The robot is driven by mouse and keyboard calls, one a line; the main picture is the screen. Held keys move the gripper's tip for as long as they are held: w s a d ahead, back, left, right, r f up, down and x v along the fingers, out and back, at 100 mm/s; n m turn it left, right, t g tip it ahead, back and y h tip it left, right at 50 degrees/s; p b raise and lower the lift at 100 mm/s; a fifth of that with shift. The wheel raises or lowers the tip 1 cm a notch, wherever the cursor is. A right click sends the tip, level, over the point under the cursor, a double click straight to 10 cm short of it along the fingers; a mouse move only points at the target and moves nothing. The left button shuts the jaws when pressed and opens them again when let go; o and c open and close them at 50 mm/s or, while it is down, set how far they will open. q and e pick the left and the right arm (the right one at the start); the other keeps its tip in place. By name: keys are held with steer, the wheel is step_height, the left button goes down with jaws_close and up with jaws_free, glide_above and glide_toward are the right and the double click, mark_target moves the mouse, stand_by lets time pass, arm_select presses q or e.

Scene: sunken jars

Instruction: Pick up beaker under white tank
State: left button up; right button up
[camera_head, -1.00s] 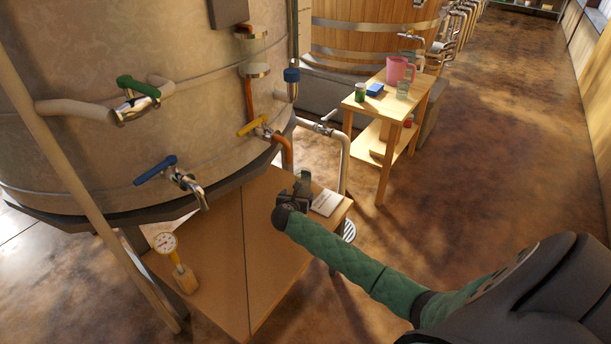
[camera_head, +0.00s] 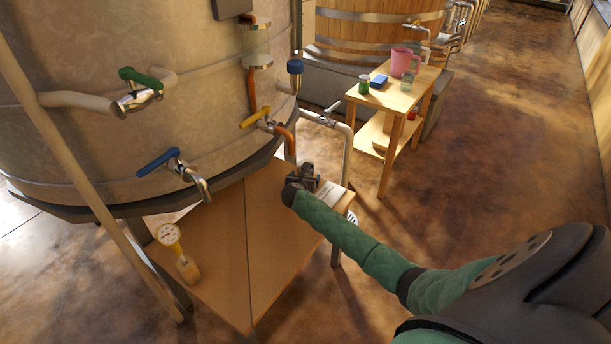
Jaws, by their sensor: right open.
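The large pale tank (camera_head: 130,60) fills the upper left. It has a green-handled tap (camera_head: 140,88), a blue-handled tap (camera_head: 165,165) and a yellow-handled tap (camera_head: 256,117). A low wooden table (camera_head: 215,235) stands under its front edge. I cannot make out a beaker under the tank; the spot behind my right gripper is hidden. My right gripper (camera_head: 308,175) is open over the table's right end, below and right of the yellow-handled tap, and nothing shows between its fingers. My left gripper is out of view.
A side table (camera_head: 398,103) farther back holds a pink jug (camera_head: 402,62), a clear glass vessel (camera_head: 407,82), a green jar (camera_head: 364,84) and a blue box (camera_head: 379,81). The floor at right is clear.

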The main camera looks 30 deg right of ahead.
steer(key=c, duration=1.1)
step_height(320, 180, up, 4)
steer(key=shift+r, duration=0.1)
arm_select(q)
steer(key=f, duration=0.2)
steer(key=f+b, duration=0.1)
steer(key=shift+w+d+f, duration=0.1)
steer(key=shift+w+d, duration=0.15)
arm_select(e)
steer(key=s+d+r, duration=0.1)
steer(key=d+r, duration=0.1)
steer(key=d, duration=0.1)
steer(key=s+d+r, duration=0.1)
steer(key=d+r, duration=0.1)
steer(key=d, duration=0.2)
steer(key=s+d+r, duration=0.1)
steer(key=d+r, duration=0.2)
steer(key=d, duration=0.1)
steer(key=shift+s, duration=0.25)
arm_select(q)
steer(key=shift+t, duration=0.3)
